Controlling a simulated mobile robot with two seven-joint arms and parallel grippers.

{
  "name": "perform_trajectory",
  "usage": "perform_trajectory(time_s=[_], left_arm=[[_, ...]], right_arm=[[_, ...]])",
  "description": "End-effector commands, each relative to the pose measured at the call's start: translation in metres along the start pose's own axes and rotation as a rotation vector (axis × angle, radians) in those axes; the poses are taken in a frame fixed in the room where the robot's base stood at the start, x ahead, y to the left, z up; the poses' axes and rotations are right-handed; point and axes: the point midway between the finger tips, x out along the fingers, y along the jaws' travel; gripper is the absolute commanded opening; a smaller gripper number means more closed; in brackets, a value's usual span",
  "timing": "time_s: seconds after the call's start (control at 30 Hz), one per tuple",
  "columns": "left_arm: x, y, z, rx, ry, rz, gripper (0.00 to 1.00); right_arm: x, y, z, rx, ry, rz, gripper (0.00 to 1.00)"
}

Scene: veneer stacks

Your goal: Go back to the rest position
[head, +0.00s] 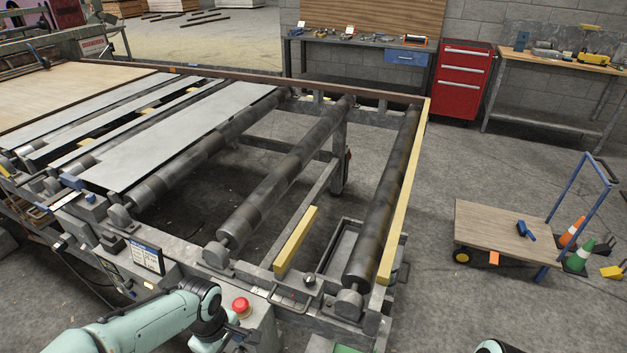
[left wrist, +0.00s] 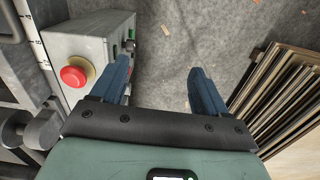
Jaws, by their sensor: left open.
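My left arm comes in at the bottom left of the head view, folded in front of the roller conveyor (head: 280,190). Its gripper is hidden there behind my wrist. In the left wrist view my left gripper (left wrist: 163,90) is open, with two blue fingers apart and nothing between them. It hangs over the grey floor, beside the control box with the red emergency button (left wrist: 74,76). That button also shows in the head view (head: 241,304), just right of my left wrist. Only a small pale part of my right arm shows at the bottom edge; its gripper is out of view.
A stack of veneer sheets (left wrist: 285,95) is close on the right in the left wrist view. In the head view a wooden-topped cart (head: 500,232), cones (head: 579,254), a red tool cabinet (head: 462,80) and workbenches (head: 355,52) stand right and behind. Floor between conveyor and cart is clear.

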Motion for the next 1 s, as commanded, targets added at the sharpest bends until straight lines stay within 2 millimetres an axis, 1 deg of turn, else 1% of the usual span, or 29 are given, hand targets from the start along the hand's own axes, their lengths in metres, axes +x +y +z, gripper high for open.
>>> perform_trajectory(time_s=[0.03, 0.07, 0.1, 0.17, 0.2, 0.27, 0.3, 0.37, 0.4, 0.5, 0.6, 0.7, 0.8, 1.0], left_arm=[[0.029, -0.004, 0.009, 0.063, -0.041, -0.026, 0.74], [0.042, -0.005, 0.013, 0.099, -0.062, -0.024, 0.74], [0.059, -0.007, 0.019, 0.149, -0.089, -0.019, 0.74], [0.086, -0.011, 0.029, 0.221, -0.131, -0.008, 0.74], [0.104, -0.017, 0.037, 0.269, -0.160, 0.001, 0.74], [0.132, -0.027, 0.049, 0.337, -0.202, 0.020, 0.74], [0.150, -0.036, 0.058, 0.384, -0.230, 0.034, 0.74], [0.177, -0.053, 0.073, 0.452, -0.267, 0.060, 0.74], [0.193, -0.067, 0.084, 0.496, -0.287, 0.080, 0.74], [0.224, -0.102, 0.109, 0.597, -0.312, 0.124, 0.74], [0.241, -0.133, 0.128, 0.676, -0.310, 0.150, 0.74], [0.248, -0.153, 0.140, 0.735, -0.299, 0.161, 0.74], [0.251, -0.164, 0.146, 0.768, -0.289, 0.165, 0.74], [0.253, -0.166, 0.146, 0.780, -0.282, 0.167, 0.74]], right_arm=[[-0.006, -0.002, 0.000, 0.000, -0.001, 0.000, 0.43], [-0.007, -0.002, 0.000, 0.000, -0.002, 0.000, 0.43], [-0.010, -0.003, 0.001, 0.000, -0.004, 0.001, 0.43], [-0.013, -0.004, 0.001, 0.000, -0.007, 0.001, 0.43], [-0.016, -0.005, 0.001, -0.001, -0.009, 0.001, 0.43], [-0.020, -0.006, 0.002, -0.001, -0.012, 0.002, 0.43], [-0.023, -0.007, 0.003, -0.001, -0.016, 0.002, 0.43], [-0.028, -0.009, 0.004, -0.001, -0.021, 0.003, 0.43], [-0.032, -0.010, 0.004, 0.000, -0.024, 0.004, 0.43], [-0.041, -0.013, 0.004, -0.001, -0.030, 0.004, 0.43], [-0.048, -0.016, 0.004, -0.001, -0.033, 0.005, 0.43], [-0.051, -0.017, 0.003, -0.001, -0.035, 0.005, 0.43], [-0.053, -0.018, 0.004, -0.001, -0.038, 0.006, 0.43], [-0.052, -0.017, 0.004, 0.000, -0.039, 0.007, 0.43]])
